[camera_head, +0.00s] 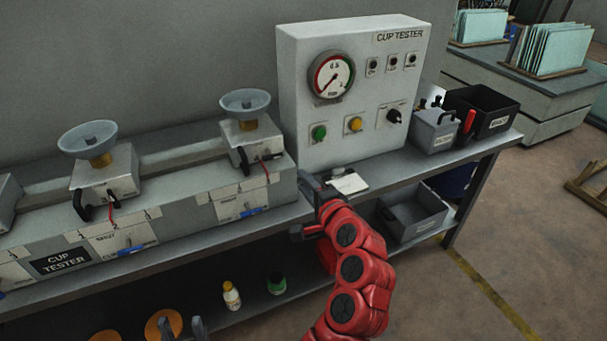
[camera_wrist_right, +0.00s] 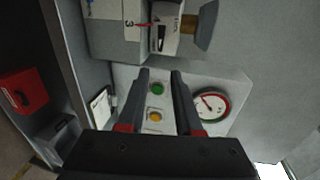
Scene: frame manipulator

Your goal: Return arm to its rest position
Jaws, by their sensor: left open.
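My right gripper (camera_head: 303,206), on the red arm, is in front of the bench edge, below the white cup tester panel (camera_head: 350,95). In the right wrist view its two fingers (camera_wrist_right: 160,76) are apart with nothing between them, pointing towards the panel. The green button (camera_wrist_right: 157,89) and yellow button (camera_wrist_right: 155,115) show beyond the gap between the fingers. My left gripper (camera_head: 183,327) shows only as two fingertips at the bottom edge of the head view. They are apart and nothing is seen between them; the rest of that arm is out of view.
Cup tester stations with grey cups (camera_head: 88,139) line the bench's left side. A white card (camera_head: 348,184) lies near the right gripper. A grey box (camera_head: 434,130) and black bin (camera_head: 482,112) stand at the right end. Bottles (camera_head: 231,296) and a tray (camera_head: 412,212) are on the lower shelf.

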